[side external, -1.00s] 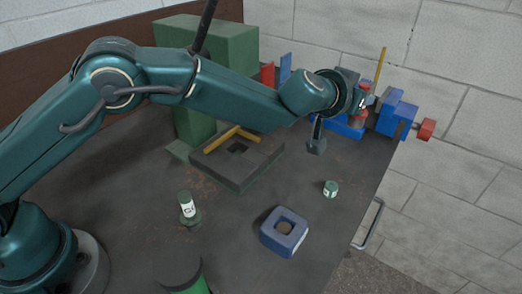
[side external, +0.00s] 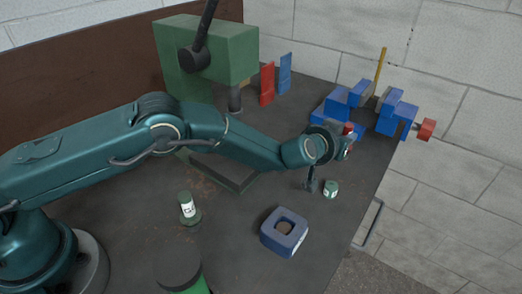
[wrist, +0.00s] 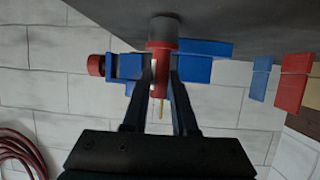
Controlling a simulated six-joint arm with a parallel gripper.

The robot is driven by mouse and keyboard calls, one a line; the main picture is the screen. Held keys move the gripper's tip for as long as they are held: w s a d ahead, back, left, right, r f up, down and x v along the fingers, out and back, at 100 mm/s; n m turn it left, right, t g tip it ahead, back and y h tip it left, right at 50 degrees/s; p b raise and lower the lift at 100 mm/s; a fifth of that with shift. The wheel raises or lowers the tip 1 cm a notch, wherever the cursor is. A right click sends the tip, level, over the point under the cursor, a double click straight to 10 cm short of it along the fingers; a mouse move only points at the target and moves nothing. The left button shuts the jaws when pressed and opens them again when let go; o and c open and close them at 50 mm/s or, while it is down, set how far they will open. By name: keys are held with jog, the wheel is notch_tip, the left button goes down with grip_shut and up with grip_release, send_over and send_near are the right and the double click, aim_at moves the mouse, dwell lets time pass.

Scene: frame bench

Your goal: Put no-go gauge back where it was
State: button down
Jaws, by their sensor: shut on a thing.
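The no-go gauge is a red cylinder with a dark grey end and a pale label strip; it stands out in the wrist view (wrist: 160,66). In the side external view only a small red part (side external: 348,128) shows. My gripper (side external: 344,148) is shut on it, with the two dark fingers on either side of the red body in the wrist view (wrist: 163,80). The grey end points at the bench; I cannot tell whether it touches. A green gauge with a white label (side external: 187,207) stands upright on the bench to the left.
A blue vise (side external: 390,110) with a red knob (side external: 426,129) is just behind my gripper. A small green pot (side external: 330,188) is close in front. A green press (side external: 215,60) stands at the back.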

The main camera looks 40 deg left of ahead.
jog(key=shift+f, duration=0.15)
jog(key=shift+f, duration=0.1)
jog(key=c, duration=0.7)
grip_release()
